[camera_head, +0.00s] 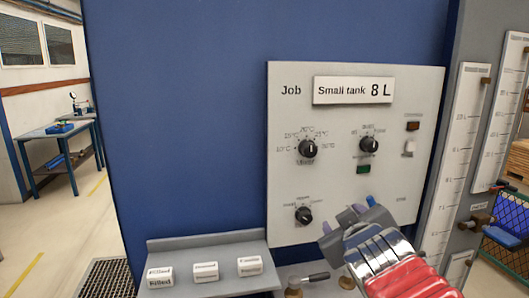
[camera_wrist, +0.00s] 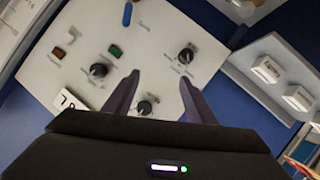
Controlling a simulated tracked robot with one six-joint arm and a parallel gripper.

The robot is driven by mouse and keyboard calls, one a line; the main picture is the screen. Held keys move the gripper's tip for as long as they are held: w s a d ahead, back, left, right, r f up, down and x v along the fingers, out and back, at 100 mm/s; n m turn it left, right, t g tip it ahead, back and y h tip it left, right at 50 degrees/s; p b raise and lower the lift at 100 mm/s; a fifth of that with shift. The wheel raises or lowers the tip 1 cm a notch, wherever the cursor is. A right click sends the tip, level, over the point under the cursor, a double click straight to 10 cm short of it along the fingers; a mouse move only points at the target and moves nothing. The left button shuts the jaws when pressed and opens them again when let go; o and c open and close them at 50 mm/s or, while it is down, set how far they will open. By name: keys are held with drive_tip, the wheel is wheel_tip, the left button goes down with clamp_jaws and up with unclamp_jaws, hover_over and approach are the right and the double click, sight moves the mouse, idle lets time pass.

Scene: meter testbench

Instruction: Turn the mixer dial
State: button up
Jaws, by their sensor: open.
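A light grey control panel (camera_head: 400,95) on the blue wall carries three black dials; their name labels are too small to read surely. The upper left dial (camera_head: 307,149) has temperature marks around it. The upper right dial (camera_head: 368,145) sits above a green indicator (camera_head: 363,169). The lower left dial (camera_head: 304,215) is below them. My gripper (camera_head: 359,208) is open in front of the panel's lower right part. In the wrist view its fingers (camera_wrist: 158,78) point at the panel, with the temperature dial (camera_wrist: 145,105) seen between them, apparently untouched.
A sign (camera_head: 353,90) reads "Small tank 8 L". A white switch (camera_head: 408,147) is on the panel's right. A ledge (camera_head: 205,246) with tiles juts out at lower left. Level gauges (camera_head: 458,150) stand at right. Small handles sit below the panel.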

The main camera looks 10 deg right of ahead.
drive_tip(key=s+a+f+m+g+y, duration=0.3)
drive_tip(key=s+a+f+g, duration=0.4)
drive_tip(key=s+a+f, duration=0.6)
drive_tip(key=s+f+y, duration=0.1)
drive_tip(key=s+f, duration=0.1)
drive_tip(key=s, duration=0.1)
drive_tip(key=shift+s+a+g+y, duration=0.15)
drive_tip(key=shift+a+g+y, duration=0.15)
drive_tip(key=shift+c, duration=0.5)
